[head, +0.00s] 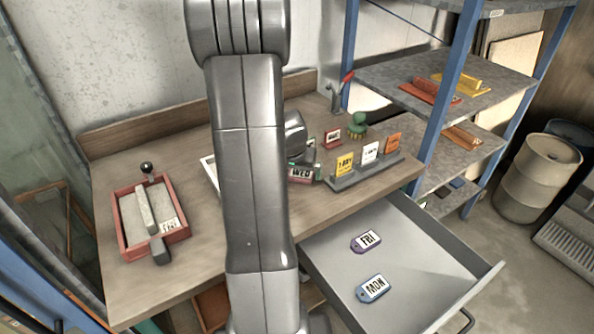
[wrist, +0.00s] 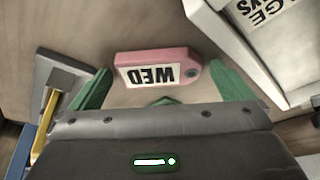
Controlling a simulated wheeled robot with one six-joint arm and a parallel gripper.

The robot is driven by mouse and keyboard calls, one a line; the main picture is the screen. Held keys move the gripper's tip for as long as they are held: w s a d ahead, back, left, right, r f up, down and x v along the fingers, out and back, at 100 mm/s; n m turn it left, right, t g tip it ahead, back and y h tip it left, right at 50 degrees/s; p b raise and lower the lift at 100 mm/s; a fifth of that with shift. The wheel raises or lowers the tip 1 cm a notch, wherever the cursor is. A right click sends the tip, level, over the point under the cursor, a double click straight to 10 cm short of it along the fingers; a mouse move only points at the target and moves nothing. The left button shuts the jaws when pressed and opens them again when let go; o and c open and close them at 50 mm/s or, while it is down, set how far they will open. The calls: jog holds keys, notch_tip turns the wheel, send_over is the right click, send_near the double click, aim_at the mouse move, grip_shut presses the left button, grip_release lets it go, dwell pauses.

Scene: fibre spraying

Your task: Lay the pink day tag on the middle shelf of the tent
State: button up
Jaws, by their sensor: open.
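The pink day tag (wrist: 190,58) marked WED lies on the wooden bench, upside down in the wrist view. It also shows in the head view (head: 301,175), partly hidden by my arm. My gripper (wrist: 163,88) is open, with one green finger near each end of the tag; I cannot tell whether either touches it. A blue-framed enclosure with a clear wall (head: 38,85) at the left edge of the head view may be the tent; its middle shelf cannot be made out.
A holder (head: 365,172) with yellow, white and orange cards stands right of the tag. A red tray (head: 128,236) sits at bench left. An open drawer (head: 415,270) holds FRI (head: 366,241) and MON (head: 372,288) tags. A blue-posted rack (head: 440,85) stands right.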

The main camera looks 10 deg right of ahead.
jog(key=v, duration=1.2)
send_over(297, 178)
notch_tip(297, 178, down, 6)
jog(key=shift+f+p, duration=0.1)
jog(key=shift+p, duration=0.35)
jog(key=shift+s+a+x, duration=0.1)
jog(key=shift+a+x, duration=0.05)
jog(key=shift+x, duration=1.15)
jog(key=shift+s+a+x, duration=0.15)
jog(key=shift+x, duration=1.1)
jog(key=shift+f, duration=0.1)
jog(key=c, duration=1)
jog(key=shift+o, duration=0.2)
